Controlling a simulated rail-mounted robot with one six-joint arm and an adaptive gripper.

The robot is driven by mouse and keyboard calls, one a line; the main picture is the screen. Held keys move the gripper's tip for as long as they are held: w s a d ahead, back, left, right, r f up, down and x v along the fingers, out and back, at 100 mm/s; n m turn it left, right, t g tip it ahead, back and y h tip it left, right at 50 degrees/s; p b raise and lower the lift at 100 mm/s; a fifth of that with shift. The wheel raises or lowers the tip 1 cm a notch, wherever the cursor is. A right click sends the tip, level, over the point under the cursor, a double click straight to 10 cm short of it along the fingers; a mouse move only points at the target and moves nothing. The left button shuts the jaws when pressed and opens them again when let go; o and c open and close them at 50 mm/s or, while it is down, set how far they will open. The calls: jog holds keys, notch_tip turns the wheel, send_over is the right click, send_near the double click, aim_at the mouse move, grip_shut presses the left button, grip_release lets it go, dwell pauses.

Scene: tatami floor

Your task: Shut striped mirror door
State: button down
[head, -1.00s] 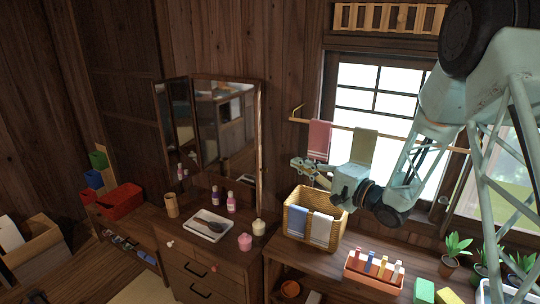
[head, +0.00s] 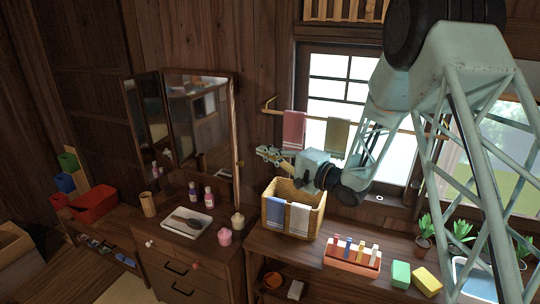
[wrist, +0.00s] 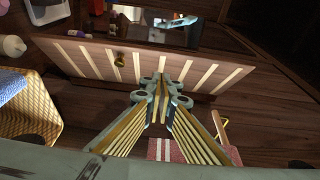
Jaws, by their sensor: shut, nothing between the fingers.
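The striped mirror door (wrist: 190,68) is a wooden panel with several pale slanted stripes and a small brass knob (wrist: 120,60) in the wrist view. In the head view the door (head: 236,140) shows nearly edge-on at the right of the dresser mirror (head: 192,120), so its striped face is mostly hidden there. It stands swung out from the mirror. My gripper (head: 267,153) is right of the door, above the wicker basket. In the wrist view the gripper (wrist: 162,84) has its fingers together and empty, overlapping the door's lower edge in the picture; I cannot tell whether they touch.
A wicker basket (head: 278,213) with towels stands below my gripper. Pink and green towels (head: 294,130) hang on a rail behind it. Bottles, jars (head: 225,237) and a tray (head: 178,228) crowd the dresser top. A block rack and plants stand at right.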

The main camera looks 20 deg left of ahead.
jog(key=a, duration=0.8)
jog(key=shift+a+b, duration=0.35)
jog(key=shift+b, duration=0.05)
jog(key=shift+s, duration=0.1)
jog(key=shift+s+a, duration=0.15)
jog(key=shift+a, duration=0.05)
jog(key=shift+s+a+m+t, duration=0.2)
jog(key=shift+m+t, duration=0.1)
jog(key=shift+t, duration=0.1)
jog(key=shift+s+a+h+b, duration=0.15)
jog(key=shift+a+h+b, duration=0.15)
jog(key=shift+b, duration=0.1)
